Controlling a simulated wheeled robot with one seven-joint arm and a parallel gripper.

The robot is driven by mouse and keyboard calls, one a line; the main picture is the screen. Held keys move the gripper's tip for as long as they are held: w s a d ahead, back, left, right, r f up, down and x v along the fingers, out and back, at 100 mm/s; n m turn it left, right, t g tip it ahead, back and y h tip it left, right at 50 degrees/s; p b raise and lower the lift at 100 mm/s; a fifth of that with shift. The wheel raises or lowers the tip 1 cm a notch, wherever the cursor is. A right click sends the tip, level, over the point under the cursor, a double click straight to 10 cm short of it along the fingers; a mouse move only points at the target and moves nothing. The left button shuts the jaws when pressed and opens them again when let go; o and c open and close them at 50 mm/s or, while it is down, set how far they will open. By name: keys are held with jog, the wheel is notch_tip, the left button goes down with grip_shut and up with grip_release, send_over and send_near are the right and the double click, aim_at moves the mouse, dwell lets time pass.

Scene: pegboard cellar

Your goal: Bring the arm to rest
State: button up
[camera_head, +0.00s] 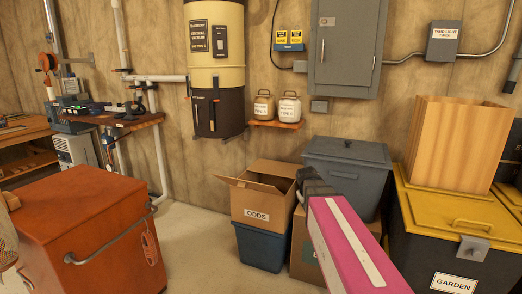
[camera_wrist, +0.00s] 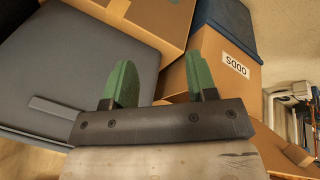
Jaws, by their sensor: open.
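My gripper shows in the wrist view (camera_wrist: 160,78) with its two green fingers spread apart and nothing between them. In the head view my pink arm reaches in from the lower right, and its dark end (camera_head: 316,187) is in front of the grey lidded bin (camera_head: 345,170) and to the right of the open cardboard box marked ODDS (camera_head: 262,195). The fingers are not clear in that view. In the wrist view the ODDS box (camera_wrist: 215,65) appears upside down beyond the right finger.
The ODDS box sits on a blue bin (camera_head: 260,246). A black bin with a yellow lid, marked GARDEN (camera_head: 412,255), stands at the right with a wooden box (camera_head: 460,140) on it. An orange chest (camera_head: 90,235) is at the left. Bare floor (camera_head: 195,240) lies between.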

jog(key=s+a+f+m+g+y, duration=0.2)
jog(key=s+f+m+g, duration=0.1)
jog(key=s+f, duration=1.1)
jog(key=shift+s+a+y, duration=0.25)
jog(key=shift+s+y, duration=0.15)
jog(key=shift+s, duration=0.4)
dwell(1.5)
